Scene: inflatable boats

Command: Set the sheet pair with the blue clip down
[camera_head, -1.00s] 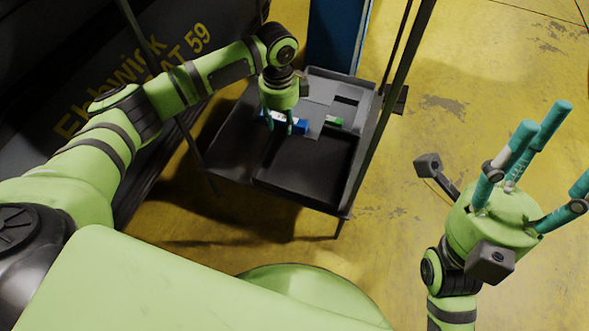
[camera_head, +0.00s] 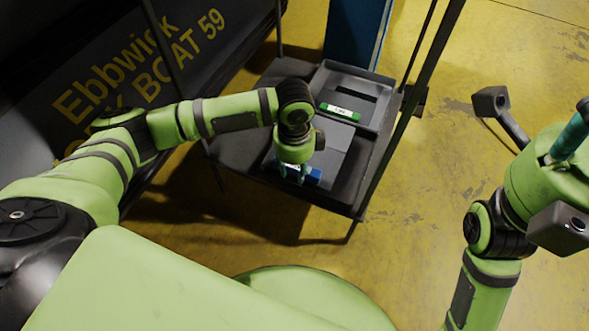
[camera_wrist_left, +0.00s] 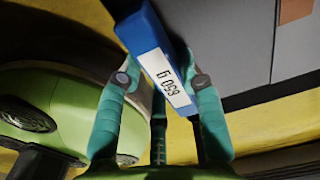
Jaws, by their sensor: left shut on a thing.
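My left gripper (camera_head: 296,178) is shut on the blue clip (camera_head: 315,174), over the near tray (camera_head: 352,198) on the dark stand. In the left wrist view the blue clip (camera_wrist_left: 142,32) with its white printed label sits between the teal fingers. The grey sheet pair (camera_head: 328,152) extends from the clip over the near tray; it also fills the upper right of the wrist view (camera_wrist_left: 235,45). I cannot tell whether the sheets touch the tray floor. My right gripper (camera_head: 572,135) is at the right edge, cut off, away from the stand.
A green clip (camera_head: 340,112) with a white label lies in the far tray (camera_head: 372,78). Thin dark posts (camera_head: 415,105) rise at the stand's corners. A dark boat (camera_head: 150,60) with yellow lettering is at left. Yellow floor (camera_head: 440,180) is open at right.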

